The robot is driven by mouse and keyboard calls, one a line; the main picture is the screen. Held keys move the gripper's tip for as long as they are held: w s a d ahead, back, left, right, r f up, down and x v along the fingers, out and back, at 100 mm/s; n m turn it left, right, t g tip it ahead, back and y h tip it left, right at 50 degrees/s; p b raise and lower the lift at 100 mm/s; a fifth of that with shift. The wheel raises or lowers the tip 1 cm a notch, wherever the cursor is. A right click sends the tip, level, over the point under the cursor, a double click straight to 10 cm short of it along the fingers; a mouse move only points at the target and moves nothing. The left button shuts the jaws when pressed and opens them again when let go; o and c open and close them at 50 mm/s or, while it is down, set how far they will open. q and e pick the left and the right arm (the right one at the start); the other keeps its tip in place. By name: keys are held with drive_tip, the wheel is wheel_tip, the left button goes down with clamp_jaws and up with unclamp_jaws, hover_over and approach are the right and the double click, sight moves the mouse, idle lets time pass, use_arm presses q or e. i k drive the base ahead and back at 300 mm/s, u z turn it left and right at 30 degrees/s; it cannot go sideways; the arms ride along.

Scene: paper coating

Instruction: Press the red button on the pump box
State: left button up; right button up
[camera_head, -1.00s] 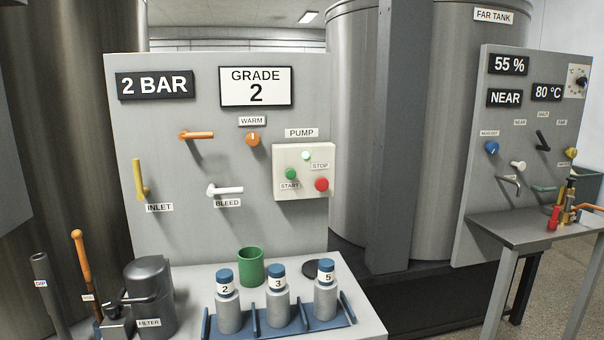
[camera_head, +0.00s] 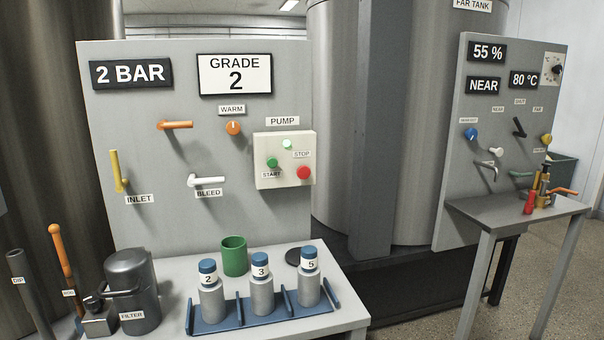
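The pump box (camera_head: 285,160) is a pale box on the grey panel, under a PUMP label. The red button (camera_head: 303,173) sits at its lower right, below the STOP label. A green button (camera_head: 272,163) sits at its left, above the START label. A small pale green lamp (camera_head: 287,144) near the top looks lit. Neither of my grippers shows in the head view.
The panel (camera_head: 150,220) also bears an orange lever (camera_head: 175,125), a yellow inlet lever (camera_head: 118,170) and a white bleed lever (camera_head: 207,181). On the bench below stand a green cup (camera_head: 234,256), a blue rack (camera_head: 240,321) with numbered bottles, and a dark filter canister (camera_head: 131,290).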

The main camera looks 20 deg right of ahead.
sight(303, 172)
drive_tip(key=z, duration=0.15)
drive_tip(key=k, duration=0.45)
drive_tip(key=z, duration=1.35)
drive_tip(key=i, duration=1)
drive_tip(key=u, duration=0.9)
drive_tip(key=i, duration=0.45)
drive_tip(key=u, duration=0.5)
